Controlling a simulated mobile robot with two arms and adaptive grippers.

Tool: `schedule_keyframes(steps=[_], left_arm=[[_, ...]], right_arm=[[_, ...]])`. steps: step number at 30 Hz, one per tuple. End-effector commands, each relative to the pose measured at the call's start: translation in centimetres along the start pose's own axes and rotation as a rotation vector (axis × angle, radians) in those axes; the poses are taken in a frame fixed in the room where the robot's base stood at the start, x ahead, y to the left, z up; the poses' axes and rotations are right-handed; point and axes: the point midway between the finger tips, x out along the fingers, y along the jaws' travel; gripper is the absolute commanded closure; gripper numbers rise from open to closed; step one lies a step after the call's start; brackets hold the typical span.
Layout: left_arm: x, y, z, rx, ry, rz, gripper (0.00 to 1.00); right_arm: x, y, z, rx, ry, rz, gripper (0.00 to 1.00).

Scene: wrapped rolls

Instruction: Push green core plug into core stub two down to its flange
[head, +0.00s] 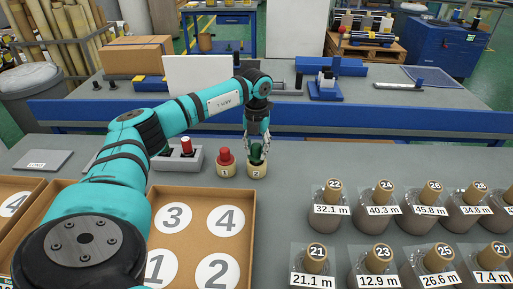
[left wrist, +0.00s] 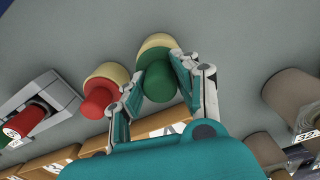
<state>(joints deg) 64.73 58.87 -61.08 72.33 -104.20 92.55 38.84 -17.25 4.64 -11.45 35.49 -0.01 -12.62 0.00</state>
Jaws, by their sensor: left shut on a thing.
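The green core plug (left wrist: 157,84) is in my left gripper (left wrist: 156,92), with one finger on each side of it. In the head view, the left gripper (head: 257,143) points down over core stub two (head: 256,171), a short cream tube marked 2. The plug's green (head: 255,154) shows between the fingers, right above the stub. In the left wrist view, the plug lines up with the cream stub (left wrist: 154,42) and meets its rim; I cannot tell whether a small gap is left under the flange. My right gripper is not in view.
A red plug (head: 226,157) sits on another cream stub (head: 226,170) just left of stub two. A grey holder (head: 187,159) with a red-topped piece stands further left. A numbered brown tray (head: 249,225) lies in front. Several wrapped rolls (head: 333,197) stand at right.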

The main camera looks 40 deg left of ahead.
Motion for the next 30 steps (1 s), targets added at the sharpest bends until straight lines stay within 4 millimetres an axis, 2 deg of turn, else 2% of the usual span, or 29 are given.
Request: schedule_keyframes(steps=[30], left_arm=[[1.1, 0.0, 0.0, 0.0, 0.0, 0.0, 0.98]], right_arm=[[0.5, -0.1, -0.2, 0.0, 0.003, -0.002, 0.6]])
